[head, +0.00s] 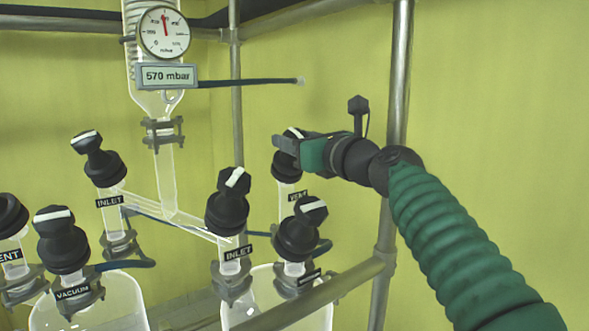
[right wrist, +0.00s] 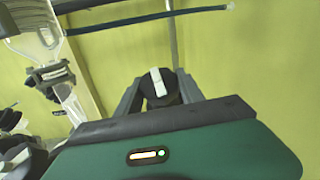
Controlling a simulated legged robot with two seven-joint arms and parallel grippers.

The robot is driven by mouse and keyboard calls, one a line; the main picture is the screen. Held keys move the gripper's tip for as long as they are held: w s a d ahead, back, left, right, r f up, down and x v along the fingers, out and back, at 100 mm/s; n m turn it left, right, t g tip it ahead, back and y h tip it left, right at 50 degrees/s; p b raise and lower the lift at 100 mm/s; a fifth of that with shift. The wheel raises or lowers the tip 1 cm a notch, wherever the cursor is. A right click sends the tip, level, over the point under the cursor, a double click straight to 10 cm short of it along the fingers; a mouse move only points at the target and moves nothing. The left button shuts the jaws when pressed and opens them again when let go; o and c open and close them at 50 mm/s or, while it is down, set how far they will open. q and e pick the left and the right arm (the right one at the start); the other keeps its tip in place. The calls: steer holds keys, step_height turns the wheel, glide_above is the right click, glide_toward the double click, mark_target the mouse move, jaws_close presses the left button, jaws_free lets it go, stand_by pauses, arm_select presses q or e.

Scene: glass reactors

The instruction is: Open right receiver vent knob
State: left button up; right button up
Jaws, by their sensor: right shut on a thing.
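The right receiver's vent knob (head: 285,161) is black with a white stripe on top and sits on a clear glass neck above a label reading VENT (head: 298,196). My right gripper (head: 284,146) reaches it from the right and is shut on the knob, partly hiding it in the head view. In the right wrist view the knob (right wrist: 157,86) lies between the two fingers of my gripper (right wrist: 160,84), with its white stripe nearly upright in the picture. My left gripper is not in view.
An INLET knob (head: 228,205) and another black knob (head: 300,232) stand close by on the right receiver (head: 262,309). A metal post (head: 398,80) rises behind my right arm. The left receiver (head: 110,303) carries several knobs.

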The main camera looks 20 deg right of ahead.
steer(key=n+g+y+p, duration=0.1)
steer(key=n+y, duration=0.1)
steer(key=n, duration=0.1)
steer(key=shift+w+f+y, duration=0.1)
steer(key=shift+y, duration=0.3)
steer(key=shift+n+g+y+p, duration=0.4)
steer(key=shift+n+y, duration=0.1)
steer(key=shift+f, duration=0.1)
steer(key=o, duration=1.4)
steer(key=shift+w, duration=0.1)
